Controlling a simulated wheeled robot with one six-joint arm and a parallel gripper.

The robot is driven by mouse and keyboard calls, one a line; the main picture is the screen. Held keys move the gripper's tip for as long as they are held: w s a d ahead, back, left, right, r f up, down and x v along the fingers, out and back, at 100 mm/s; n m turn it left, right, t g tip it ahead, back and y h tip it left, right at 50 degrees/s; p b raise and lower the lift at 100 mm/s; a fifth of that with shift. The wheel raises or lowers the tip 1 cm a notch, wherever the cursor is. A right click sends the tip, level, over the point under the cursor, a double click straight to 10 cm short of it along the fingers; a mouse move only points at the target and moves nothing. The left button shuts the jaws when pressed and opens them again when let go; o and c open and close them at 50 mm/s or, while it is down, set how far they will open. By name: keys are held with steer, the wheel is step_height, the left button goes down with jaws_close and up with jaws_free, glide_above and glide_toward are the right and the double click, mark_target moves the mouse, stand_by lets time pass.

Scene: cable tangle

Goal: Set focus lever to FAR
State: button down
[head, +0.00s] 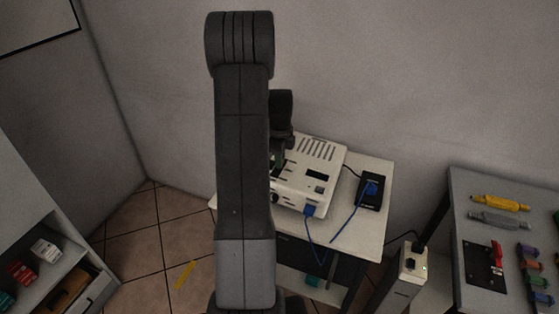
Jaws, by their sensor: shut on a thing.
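A white projector (312,179) with a slotted top and a small dark panel sits on a small white table (375,208). A dark round part (275,198) shows at its front left, beside my arm. My gripper (279,160) is down at the projector's left side, mostly hidden behind my own arm. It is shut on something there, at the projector. The focus lever and the fingertips are hidden, so I cannot see the lever's position or any FAR mark.
Blue cables (337,225) run from the projector's front to a black box (371,191) on the table's right. A white power strip (407,270) stands between this table and a grey workbench (470,195) holding tools. A shelf (58,269) stands at left; tiled floor between is mostly clear.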

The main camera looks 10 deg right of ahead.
steer(key=shift+w+d+r, duration=0.1)
steer(key=shift+w+d, duration=0.15)
steer(key=shift+w, duration=0.15)
steer(key=c, duration=1.5)
jaws_free()
steer(key=shift+w+d, duration=0.1)
step_height(320, 180, up, 14)
steer(key=b, duration=0.1)
steer(key=shift+b, duration=0.35)
steer(key=shift+f, duration=0.2)
